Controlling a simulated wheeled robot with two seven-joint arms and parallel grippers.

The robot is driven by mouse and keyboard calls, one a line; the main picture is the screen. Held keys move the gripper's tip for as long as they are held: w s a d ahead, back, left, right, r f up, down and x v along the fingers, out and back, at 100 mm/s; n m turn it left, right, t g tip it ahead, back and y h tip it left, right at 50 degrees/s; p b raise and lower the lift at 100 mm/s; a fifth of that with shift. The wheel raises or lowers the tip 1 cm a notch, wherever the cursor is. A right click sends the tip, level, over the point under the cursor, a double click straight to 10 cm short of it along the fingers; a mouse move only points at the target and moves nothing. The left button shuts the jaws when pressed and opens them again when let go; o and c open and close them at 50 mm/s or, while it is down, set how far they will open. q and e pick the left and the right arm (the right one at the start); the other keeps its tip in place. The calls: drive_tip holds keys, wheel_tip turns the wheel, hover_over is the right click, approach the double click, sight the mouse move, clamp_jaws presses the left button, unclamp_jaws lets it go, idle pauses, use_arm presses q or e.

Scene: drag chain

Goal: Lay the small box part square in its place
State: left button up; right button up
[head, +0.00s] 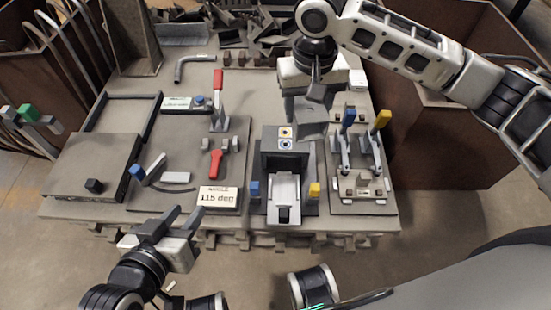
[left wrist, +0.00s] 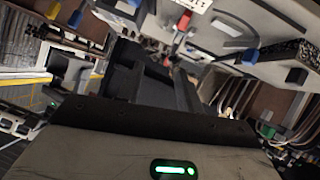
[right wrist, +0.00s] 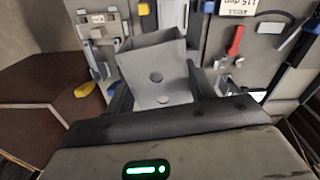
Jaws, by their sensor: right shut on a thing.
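My right gripper (head: 312,92) is shut on a small grey box part (head: 310,118), held above the worktable behind and right of the middle fixture. In the right wrist view the box part (right wrist: 160,68) sits between the fingers, with an open end facing away and two round holes in its near face. It looks slightly tilted there. My left gripper (head: 180,222) is open and empty in front of the table's front edge. Its two spread fingers also show in the left wrist view (left wrist: 152,88). I cannot tell which spot is the part's place.
The middle fixture (head: 285,145) has a grey block, a slide, and blue and yellow knobs. Right of it is a plate of toggle clamps (head: 358,185) with blue and yellow handles. To the left are red levers (head: 217,100) and a "115 deg" sign (head: 218,197). Loose parts lie behind.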

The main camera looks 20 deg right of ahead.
use_arm(q)
drive_tip(key=a+g+y+p, duration=0.1)
drive_tip(key=p, duration=0.2)
drive_tip(key=shift+s+a+r, duration=0.1)
drive_tip(key=shift+s, duration=0.3)
use_arm(e)
drive_tip(key=a+f+m, duration=0.1)
drive_tip(key=a+f, duration=0.1)
drive_tip(key=f, duration=0.5)
drive_tip(key=s+a+f+m, duration=0.1)
drive_tip(key=a+f, duration=0.1)
drive_tip(key=f, duration=0.6)
drive_tip(key=shift+s+a, duration=0.2)
drive_tip(key=shift+s, duration=0.1)
use_arm(q)
drive_tip(key=shift+r, duration=0.1)
